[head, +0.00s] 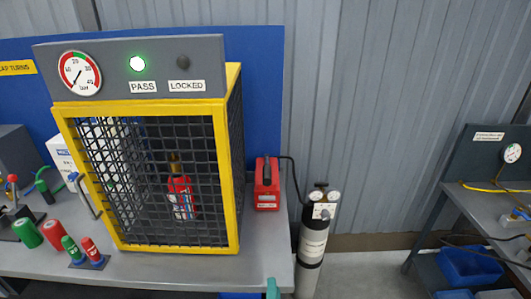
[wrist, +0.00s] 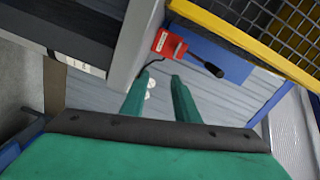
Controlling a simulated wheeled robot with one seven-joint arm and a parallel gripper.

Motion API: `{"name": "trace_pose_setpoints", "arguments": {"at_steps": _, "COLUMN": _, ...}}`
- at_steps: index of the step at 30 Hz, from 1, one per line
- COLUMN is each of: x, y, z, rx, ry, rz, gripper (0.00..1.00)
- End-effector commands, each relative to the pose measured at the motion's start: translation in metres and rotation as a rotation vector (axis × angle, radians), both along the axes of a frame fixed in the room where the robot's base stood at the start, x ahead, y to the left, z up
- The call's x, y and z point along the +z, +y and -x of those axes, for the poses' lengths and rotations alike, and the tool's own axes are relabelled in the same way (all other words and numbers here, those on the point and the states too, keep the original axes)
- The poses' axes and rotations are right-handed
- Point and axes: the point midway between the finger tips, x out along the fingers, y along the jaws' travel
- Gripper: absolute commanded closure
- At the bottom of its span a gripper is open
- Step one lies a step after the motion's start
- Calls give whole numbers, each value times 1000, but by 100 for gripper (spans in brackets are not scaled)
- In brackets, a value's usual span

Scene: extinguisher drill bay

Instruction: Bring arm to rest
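My gripper (wrist: 161,92) shows in the wrist view with its two green fingers apart. Nothing is between them except the grey wall or floor behind. In the head view a small green tip, likely my gripper (head: 272,288), shows at the bottom edge by the bench's front right corner. The rest of my arm is out of that view. The yellow-framed mesh cage (head: 233,170) stands on the bench, and its front looks closed. A small red extinguisher (head: 181,197) stands upright inside. Above the cage, the PASS lamp (head: 137,64) is lit green and the LOCKED lamp (head: 183,64) is dark.
A red box (head: 267,185) sits right of the cage; it also shows in the wrist view (wrist: 170,44). A gas cylinder (head: 313,240) stands beside the grey bench (head: 170,281). Another bench (head: 470,200) is far right, with floor between.

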Motion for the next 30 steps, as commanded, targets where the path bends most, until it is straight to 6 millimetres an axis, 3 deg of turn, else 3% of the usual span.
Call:
{"name": "trace_pose_setpoints", "arguments": {"at_steps": 9, "x": -43, "y": 7, "z": 93, "rx": 31, "ry": 67, "rz": 363, "gripper": 72}}
{"name": "trace_pose_setpoints", "arguments": {"at_steps": 15, "x": -57, "y": 11, "z": 160, "rx": 63, "ry": 105, "rz": 628, "gripper": 72}}
{"name": "trace_pose_setpoints", "arguments": {"at_steps": 24, "x": -55, "y": 17, "z": 253, "rx": 132, "ry": 155, "rz": 1017, "gripper": 72}}
{"name": "trace_pose_setpoints", "arguments": {"at_steps": 30, "x": -45, "y": 21, "z": 295, "rx": 174, "ry": 170, "rz": 1214, "gripper": 72}}
